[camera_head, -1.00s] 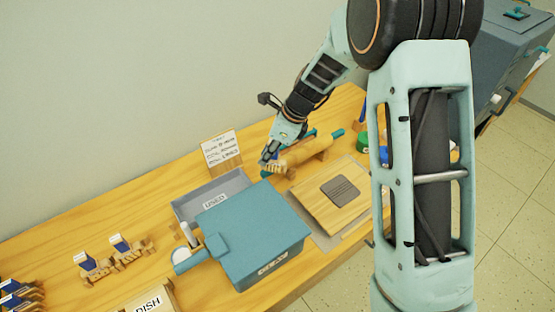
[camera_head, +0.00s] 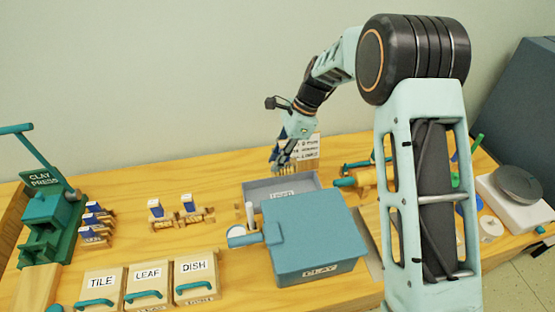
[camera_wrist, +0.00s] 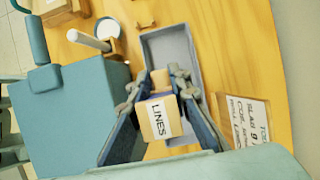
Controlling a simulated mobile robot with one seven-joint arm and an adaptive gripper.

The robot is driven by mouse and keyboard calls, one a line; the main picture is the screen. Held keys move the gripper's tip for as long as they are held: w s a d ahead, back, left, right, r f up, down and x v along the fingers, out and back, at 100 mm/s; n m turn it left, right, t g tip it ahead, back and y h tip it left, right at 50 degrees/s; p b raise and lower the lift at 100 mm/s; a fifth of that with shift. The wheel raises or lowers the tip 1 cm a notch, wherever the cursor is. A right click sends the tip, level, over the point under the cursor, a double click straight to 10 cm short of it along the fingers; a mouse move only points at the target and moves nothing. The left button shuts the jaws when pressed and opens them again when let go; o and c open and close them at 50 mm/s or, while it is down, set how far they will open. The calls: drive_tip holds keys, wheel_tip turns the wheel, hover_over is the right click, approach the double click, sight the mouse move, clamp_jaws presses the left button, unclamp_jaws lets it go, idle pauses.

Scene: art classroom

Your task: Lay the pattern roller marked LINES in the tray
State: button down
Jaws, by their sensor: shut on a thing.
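My gripper (camera_head: 277,166) is shut on the pattern roller marked LINES (camera_wrist: 160,118). The roller is a tan wooden block-like piece with a white label, held between both fingers in the wrist view. The grey tray (camera_wrist: 172,42), also in the head view (camera_head: 250,190), is long and shallow and bears a USED label in front. In the wrist view the roller and fingers overlap the tray, hiding part of its floor. In the head view the gripper is over the tray's back left part; the roller is hardly visible there. The gap below it cannot be told.
A blue-green lidded box (camera_head: 315,230) stands just in front of the tray. A pale upright stick (camera_head: 250,213) is beside it. A lettered card (camera_wrist: 248,120) stands behind the tray. Small labelled stamps or rollers (camera_head: 180,213) sit left; a rolling pin (camera_head: 362,178) lies right.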

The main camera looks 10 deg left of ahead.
sight(277, 174)
drive_tip(key=shift+f+b, duration=2.3)
drive_tip(key=shift+f, duration=0.85)
drive_tip(key=shift+f+b, duration=1.2)
drive_tip(key=shift+f, duration=1.6)
drive_tip(key=c, duration=1.3)
unclamp_jaws()
wheel_tip(277, 174, up, 10)
drive_tip(key=p, duration=0.7)
